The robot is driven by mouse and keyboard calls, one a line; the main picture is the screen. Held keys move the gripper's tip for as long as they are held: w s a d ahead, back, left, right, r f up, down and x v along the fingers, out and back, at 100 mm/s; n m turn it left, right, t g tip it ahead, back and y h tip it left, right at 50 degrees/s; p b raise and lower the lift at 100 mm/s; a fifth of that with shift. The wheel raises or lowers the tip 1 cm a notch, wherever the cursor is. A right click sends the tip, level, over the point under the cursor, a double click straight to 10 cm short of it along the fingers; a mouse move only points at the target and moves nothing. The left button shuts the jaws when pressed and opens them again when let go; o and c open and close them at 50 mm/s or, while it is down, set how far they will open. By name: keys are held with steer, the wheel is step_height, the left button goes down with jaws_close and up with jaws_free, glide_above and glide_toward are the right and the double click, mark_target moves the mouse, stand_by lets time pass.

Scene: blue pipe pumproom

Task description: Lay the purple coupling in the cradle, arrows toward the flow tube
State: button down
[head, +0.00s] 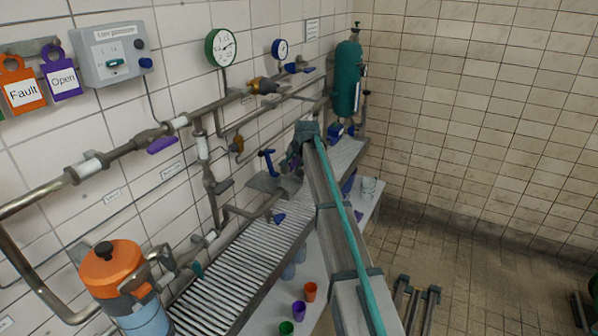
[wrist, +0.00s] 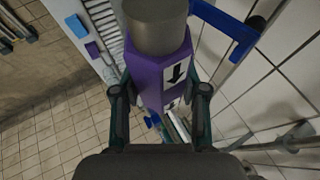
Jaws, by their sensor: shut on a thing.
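The purple coupling (wrist: 162,72) is in my gripper (wrist: 160,92), whose two fingers stand against its left and right sides in the wrist view. It has a flat-sided purple body and a grey metal end at the top of the picture. A white label on it has a black arrow pointing down the picture, and part of a second label shows below. In the head view my gripper (head: 294,160) is above the far part of the bench, and I cannot make out the coupling there. I cannot identify the cradle or the flow tube with certainty.
A blue bracket-like part (wrist: 236,32) is close right of the coupling. The ribbed bench top (head: 240,262) runs along the tiled, piped wall. A teal cylinder (head: 348,78) stands at the far end, an orange-topped vessel (head: 112,268) at the near end. Cups (head: 299,310) stand on a lower shelf.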

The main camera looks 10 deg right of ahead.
steer(key=w+f+b, duration=0.3)
steer(key=f+b, duration=0.1)
steer(key=f, duration=0.7)
steer(key=shift+w+a+t+y+b, duration=0.15)
steer(key=shift+w+t+y+b, duration=0.15)
steer(key=shift+w+b, duration=0.1)
stand_by(0.8)
steer(key=shift+f, duration=0.1)
steer(key=c, duration=0.5)
jaws_free()
steer(key=shift+c, duration=0.2)
steer(key=shift+s, duration=0.1)
